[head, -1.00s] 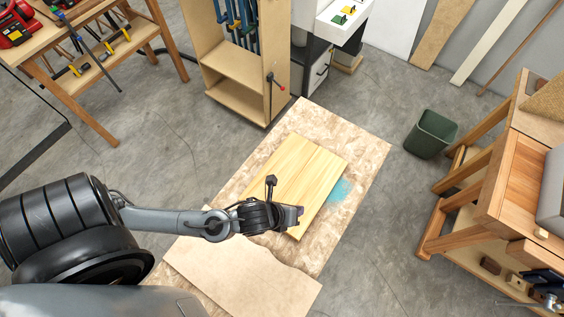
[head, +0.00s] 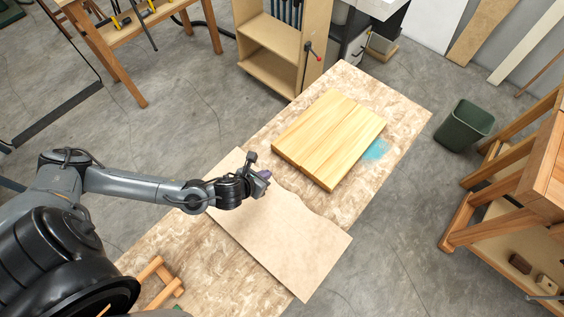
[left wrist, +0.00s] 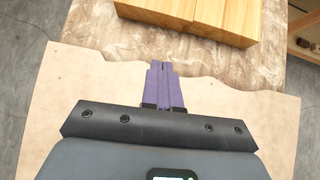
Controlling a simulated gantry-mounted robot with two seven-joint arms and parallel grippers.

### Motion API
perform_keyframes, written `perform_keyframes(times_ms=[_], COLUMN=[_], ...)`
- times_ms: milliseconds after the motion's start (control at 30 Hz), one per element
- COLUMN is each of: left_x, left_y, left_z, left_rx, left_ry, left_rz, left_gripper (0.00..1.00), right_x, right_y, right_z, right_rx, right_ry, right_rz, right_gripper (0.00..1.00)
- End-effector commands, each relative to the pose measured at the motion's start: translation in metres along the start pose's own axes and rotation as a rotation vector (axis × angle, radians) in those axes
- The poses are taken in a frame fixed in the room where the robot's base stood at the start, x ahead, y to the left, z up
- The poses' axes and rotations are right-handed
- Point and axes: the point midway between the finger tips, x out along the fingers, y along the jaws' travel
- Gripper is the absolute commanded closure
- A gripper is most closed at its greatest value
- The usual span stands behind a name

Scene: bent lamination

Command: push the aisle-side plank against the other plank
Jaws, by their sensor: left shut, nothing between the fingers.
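Two pale yellow wooden planks lie side by side on the chipboard bench top: the left plank (head: 309,126) and the right plank (head: 349,140). A thin dark seam runs between them with no clear gap, though I cannot tell if they touch all along. Their near ends also show in the left wrist view, the left plank (left wrist: 160,10) and the right plank (left wrist: 228,17). My left gripper (head: 264,175) is shut and empty, above the thin brown sheet and short of the planks' near end. Its purple fingers (left wrist: 165,80) point toward the planks. My right gripper is not in view.
A thin brown sheet with a wavy edge (head: 290,240) lies on the near part of the chipboard bench top (head: 395,100). A blue stain (head: 377,150) is right of the planks. A green bin (head: 464,126) stands on the floor at right. A wooden clamp-like piece (head: 160,280) lies near the front.

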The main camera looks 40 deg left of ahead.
Motion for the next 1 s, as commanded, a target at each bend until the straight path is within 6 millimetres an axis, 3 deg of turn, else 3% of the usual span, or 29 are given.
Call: perform_keyframes(times_ms=[500, 800, 1000], left_x=[0.089, 0.109, 0.113], left_y=[-0.001, 0.0, 0.0], left_z=[0.004, 0.026, 0.029], left_rx=[-0.005, -0.002, -0.001], left_ry=[-0.002, -0.002, -0.001], left_rz=[0.0, 0.0, -0.001], left_gripper=[1.0, 1.0, 1.0], right_x=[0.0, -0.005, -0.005], right_y=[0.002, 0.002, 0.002], right_z=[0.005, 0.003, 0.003], right_rx=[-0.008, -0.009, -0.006], right_ry=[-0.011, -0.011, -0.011], right_rz=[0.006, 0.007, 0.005], right_gripper=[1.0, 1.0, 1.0])
